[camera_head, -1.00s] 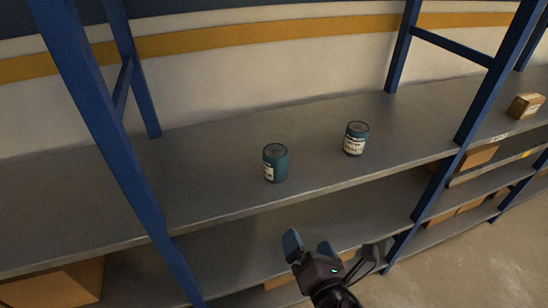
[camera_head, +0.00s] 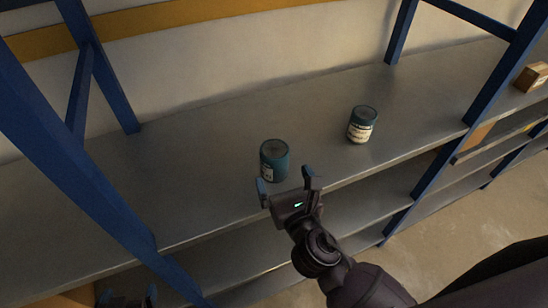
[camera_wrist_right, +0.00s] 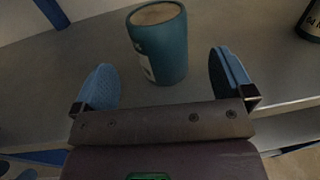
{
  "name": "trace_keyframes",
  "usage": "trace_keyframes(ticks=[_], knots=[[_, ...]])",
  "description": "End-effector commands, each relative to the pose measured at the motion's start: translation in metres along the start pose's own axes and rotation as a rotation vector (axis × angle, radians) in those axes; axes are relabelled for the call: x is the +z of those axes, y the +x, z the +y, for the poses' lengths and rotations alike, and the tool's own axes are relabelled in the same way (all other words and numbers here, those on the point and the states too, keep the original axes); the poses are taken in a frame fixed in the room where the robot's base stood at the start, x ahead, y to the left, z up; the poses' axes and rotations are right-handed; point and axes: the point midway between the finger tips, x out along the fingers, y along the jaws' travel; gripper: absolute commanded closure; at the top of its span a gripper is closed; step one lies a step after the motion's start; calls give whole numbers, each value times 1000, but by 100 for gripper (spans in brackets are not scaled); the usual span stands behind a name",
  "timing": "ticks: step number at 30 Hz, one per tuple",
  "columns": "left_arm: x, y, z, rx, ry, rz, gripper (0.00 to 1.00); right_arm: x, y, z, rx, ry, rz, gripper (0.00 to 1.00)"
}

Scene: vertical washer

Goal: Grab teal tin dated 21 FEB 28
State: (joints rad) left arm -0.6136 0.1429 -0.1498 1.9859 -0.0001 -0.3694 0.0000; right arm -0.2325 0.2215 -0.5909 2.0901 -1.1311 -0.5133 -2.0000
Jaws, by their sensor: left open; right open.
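Two teal tins stand upright on the grey shelf. The nearer left tin (camera_head: 274,160) has a pale label partly turned to its left side; its date cannot be read. The other tin (camera_head: 362,126), further right, has a larger white label with dark print too small to read. My right gripper (camera_head: 286,184) is open just in front of the left tin. In the right wrist view this tin (camera_wrist_right: 160,45) stands just beyond and between the blue fingertips, not gripped. The other tin (camera_wrist_right: 313,22) is cut off at the upper right. My left gripper (camera_head: 127,298) is open, low at the bottom left.
Blue posts (camera_head: 72,175) frame the shelf (camera_head: 200,180) at left and right. A cardboard box (camera_head: 534,77) sits on the neighbouring bay at far right. Lower shelves run beneath. The shelf around the tins is clear.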

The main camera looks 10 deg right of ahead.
Motion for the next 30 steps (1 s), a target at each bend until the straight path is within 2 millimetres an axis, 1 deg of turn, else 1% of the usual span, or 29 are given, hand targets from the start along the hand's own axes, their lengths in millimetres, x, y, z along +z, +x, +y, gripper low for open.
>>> trace_keyframes(ticks=[2,8,15,18,21,27,28,30], knots=[[-3,0,0,1,0,3,5,0,9,0,0,1,0,1],[-10,3,0,2,2,16,5,0,20,0,-1,1,0,1],[-15,2,0,3,2,23,5,-1,52,0,0,1,-1,1],[-16,2,0,3,2,24,5,-2,61,0,0,2,1,1],[-16,2,0,3,2,24,5,-2,66,0,0,2,0,1],[-16,2,0,3,2,24,5,-2,66,0,0,2,1,1],[-15,2,0,3,2,23,5,-2,66,0,0,2,1,2],[-15,1,0,3,2,22,5,-2,66,0,0,2,1,13]])
